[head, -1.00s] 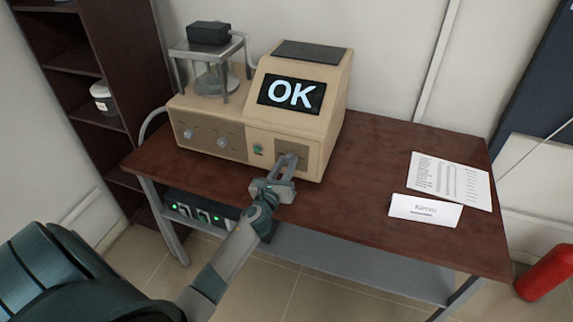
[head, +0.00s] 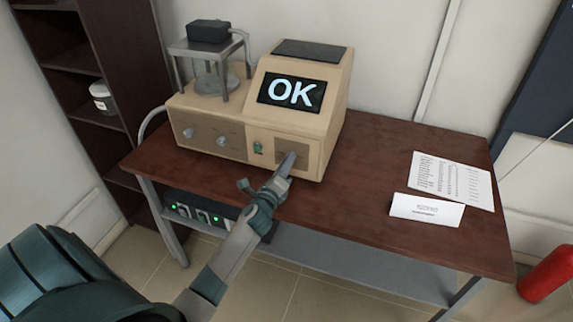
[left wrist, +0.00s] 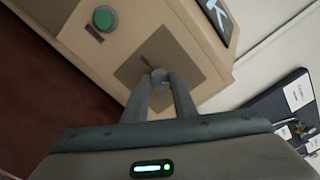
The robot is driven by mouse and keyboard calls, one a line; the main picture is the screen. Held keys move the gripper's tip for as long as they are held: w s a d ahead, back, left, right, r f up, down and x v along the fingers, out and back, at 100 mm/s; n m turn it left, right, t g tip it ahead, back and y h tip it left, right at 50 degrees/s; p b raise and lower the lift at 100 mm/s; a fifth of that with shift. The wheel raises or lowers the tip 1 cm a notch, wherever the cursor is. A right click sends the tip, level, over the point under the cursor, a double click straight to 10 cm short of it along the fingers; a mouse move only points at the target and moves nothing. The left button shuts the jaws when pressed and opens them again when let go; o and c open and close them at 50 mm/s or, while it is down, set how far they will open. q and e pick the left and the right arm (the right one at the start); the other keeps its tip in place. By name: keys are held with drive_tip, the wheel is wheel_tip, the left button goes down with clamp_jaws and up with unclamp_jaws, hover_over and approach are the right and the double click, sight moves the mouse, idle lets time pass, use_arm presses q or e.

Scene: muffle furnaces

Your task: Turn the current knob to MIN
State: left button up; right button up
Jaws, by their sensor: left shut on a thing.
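The beige device (head: 300,58) stands on the table, with a screen (head: 292,93) reading "OK". My left gripper (head: 290,158) reaches its lower right front panel. In the left wrist view, the two fingers (left wrist: 160,84) are shut on a small grey round knob (left wrist: 160,75) on a brown square panel (left wrist: 185,58). The fingers hide part of the knob, and I cannot read any marking around it. In the head view the knob is hidden behind the fingers. My right gripper is not in view.
Two more knobs (head: 188,133) are on the left front panel. A metal stand (head: 207,47) with a glass vessel is on top. Papers (head: 450,180) and a white card (head: 427,210) lie on the right of the brown table (head: 365,150).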

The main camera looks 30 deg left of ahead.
use_arm(q)
drive_tip(key=shift+d+f+n+p, duration=0.1)
drive_tip(key=shift+f+n+p, duration=0.1)
drive_tip(key=shift+n, duration=6.5)
drive_tip(key=shift+f+n+p, duration=0.1)
drive_tip(key=shift+n+p, duration=0.1)
drive_tip(key=shift+n, duration=6.5)
drive_tip(key=o, duration=1)
drive_tip(key=shift+r, duration=0.1)
drive_tip(key=shift+o, duration=0.2)
drive_tip(key=shift+s, duration=0.1)
